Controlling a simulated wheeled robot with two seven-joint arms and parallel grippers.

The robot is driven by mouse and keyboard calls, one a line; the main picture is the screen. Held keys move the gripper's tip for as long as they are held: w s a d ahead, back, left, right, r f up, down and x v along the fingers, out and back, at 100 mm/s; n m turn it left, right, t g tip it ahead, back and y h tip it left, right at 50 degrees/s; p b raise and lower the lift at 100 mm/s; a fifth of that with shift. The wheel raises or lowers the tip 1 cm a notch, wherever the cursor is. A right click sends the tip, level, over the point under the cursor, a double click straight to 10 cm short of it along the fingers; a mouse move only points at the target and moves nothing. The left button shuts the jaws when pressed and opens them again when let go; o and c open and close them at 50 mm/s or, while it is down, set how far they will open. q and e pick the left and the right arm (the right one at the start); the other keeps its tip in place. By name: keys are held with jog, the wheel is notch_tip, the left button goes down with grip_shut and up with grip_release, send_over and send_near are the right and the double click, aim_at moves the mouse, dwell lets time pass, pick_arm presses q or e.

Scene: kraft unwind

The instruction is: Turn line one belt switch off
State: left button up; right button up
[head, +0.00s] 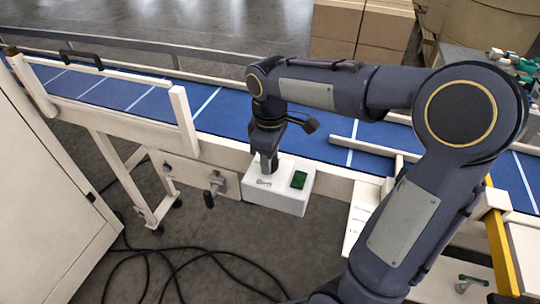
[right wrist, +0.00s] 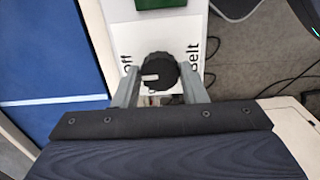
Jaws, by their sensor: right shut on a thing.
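The white switch box (head: 278,193) is fixed to the near side of the conveyor, with a green part (head: 298,180) on its face. In the right wrist view the box face (right wrist: 185,25) carries the words "off" on the left and "belt" on the right. The black belt switch knob (right wrist: 160,69) has a white pointer directed left, a little below the word "off". My right gripper (head: 267,168) is at the box, and its fingers (right wrist: 159,78) are shut on the knob from both sides. In the head view the gripper hides the knob. My left gripper is not in view.
The blue conveyor belt (head: 228,110) runs behind the box, with a white guard frame (head: 110,116) at left. A clamp with a black handle (head: 214,186) sits left of the box. Black cables (head: 190,262) lie on the floor. A white cabinet (head: 45,195) stands at left.

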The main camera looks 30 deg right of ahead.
dwell(0.3)
jog(key=o, duration=1)
jog(key=shift+c, duration=0.2)
notch_tip(320, 180, up, 8)
jog(key=shift+f, duration=0.1)
jog(key=shift+s, duration=0.1)
jog(key=s+a+f+m+t+y, duration=0.2)
jog(key=s+f+m, duration=0.2)
jog(key=s, duration=0.4)
jog(key=s+a+f+m+t+y, duration=0.1)
jog(key=s+a+f+m+t, duration=0.1)
jog(key=s, duration=0.7)
notch_tip(320, 180, down, 2)
jog(key=m+t, duration=0.1)
jog(key=m, duration=0.2)
jog(key=shift+a+f+m+t+y, duration=0.2)
jog(key=shift+a+m+t+y, duration=0.1)
jog(key=shift+m+y, duration=0.1)
